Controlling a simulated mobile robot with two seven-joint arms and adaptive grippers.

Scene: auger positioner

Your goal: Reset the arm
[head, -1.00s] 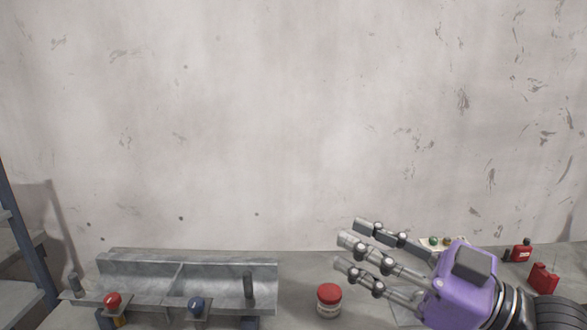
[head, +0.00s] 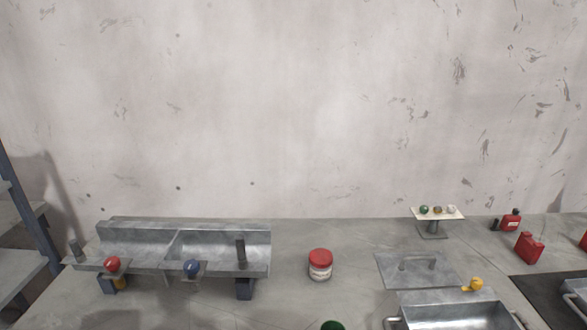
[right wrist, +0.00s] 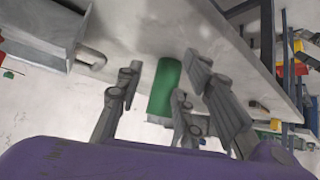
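My right gripper (right wrist: 165,105) shows in the right wrist view, with its purple palm at the bottom and its grey fingers spread open. A green cylinder (right wrist: 165,88) appears between and beyond the fingers; I cannot tell whether they touch it. In the head view neither gripper shows. A metal trough (head: 185,248) stands at the left on the grey surface, with a red knob (head: 112,264) and a blue knob (head: 192,267) at its front. A small stand (head: 437,213) with green, brown and white balls is at the back right.
A red-lidded jar (head: 320,264) stands mid-surface. A flat plate with a handle (head: 417,267), a metal basin (head: 455,315) and a yellow knob (head: 475,284) are at right. Red cans (head: 529,247) stand farther right. A green round top (head: 333,325) shows at the bottom edge.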

